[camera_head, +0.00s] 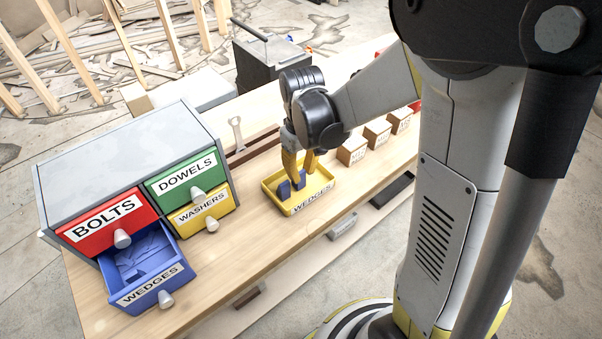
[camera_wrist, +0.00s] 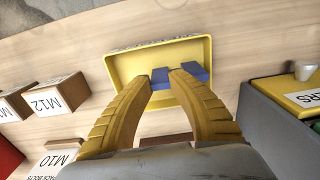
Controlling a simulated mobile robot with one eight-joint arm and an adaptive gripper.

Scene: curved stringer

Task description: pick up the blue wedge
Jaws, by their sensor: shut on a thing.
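The yellow tray labelled WEDGES (camera_head: 325,185) sits on the workbench; its rim also shows in the wrist view (camera_wrist: 205,45). My gripper (camera_head: 299,170) points down into the tray. In the wrist view its yellow fingers (camera_wrist: 162,78) are shut on a blue wedge (camera_wrist: 160,74). A second blue wedge (camera_wrist: 197,71) is beside the right finger, outside the grip, partly hidden by it. In the head view the held wedge (camera_head: 300,183) and the other wedge (camera_head: 284,190) show low in the tray. I cannot tell whether the held wedge touches the tray floor.
A drawer cabinet (camera_head: 120,155) stands at left, its blue WEDGES drawer (camera_head: 152,285) pulled open with blue pieces inside. Several small labelled boxes (camera_head: 352,152) stand right of the tray. A brown bar (camera_head: 252,147) lies behind. The bench between cabinet and tray is clear.

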